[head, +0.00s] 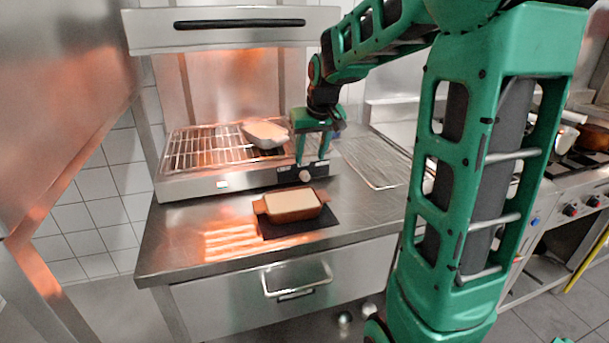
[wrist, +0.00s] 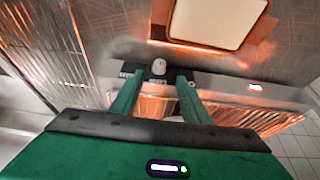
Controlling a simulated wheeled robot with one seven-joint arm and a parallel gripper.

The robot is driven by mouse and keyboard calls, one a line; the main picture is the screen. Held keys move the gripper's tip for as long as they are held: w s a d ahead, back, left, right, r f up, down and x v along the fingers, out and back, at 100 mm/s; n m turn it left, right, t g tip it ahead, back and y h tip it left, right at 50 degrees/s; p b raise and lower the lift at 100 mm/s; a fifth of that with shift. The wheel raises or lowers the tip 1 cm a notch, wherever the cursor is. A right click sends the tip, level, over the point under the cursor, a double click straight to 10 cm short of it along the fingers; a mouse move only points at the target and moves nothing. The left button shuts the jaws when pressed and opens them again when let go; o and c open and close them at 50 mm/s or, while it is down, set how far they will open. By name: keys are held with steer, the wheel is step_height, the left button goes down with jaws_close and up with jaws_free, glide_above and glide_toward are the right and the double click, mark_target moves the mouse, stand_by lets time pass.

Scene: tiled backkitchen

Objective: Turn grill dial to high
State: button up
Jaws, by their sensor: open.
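The grill dial (head: 305,176) is a small pale knob on a black panel at the front right of the steel grill (head: 190,186). In the wrist view the dial (wrist: 158,67) shows between and just beyond the fingertips, with its pointer setting too small to read. My gripper (head: 312,160) is open, its two green fingers pointing down just above the dial's panel. In the wrist view my gripper (wrist: 160,78) has one finger on each side of the dial, and nothing is held. I cannot tell whether the fingers touch it.
A brown dish with pale filling (head: 290,205) sits on a dark mat (head: 322,225) on the counter in front of the grill. Another dish (head: 265,134) stands on the glowing grill's rack (head: 200,150). A wire rack (head: 375,160) lies to the right. The counter's left front is clear.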

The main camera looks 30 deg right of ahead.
mark_target(306, 174)
steer(key=x, duration=0.9)
steer(key=c, duration=1.1)
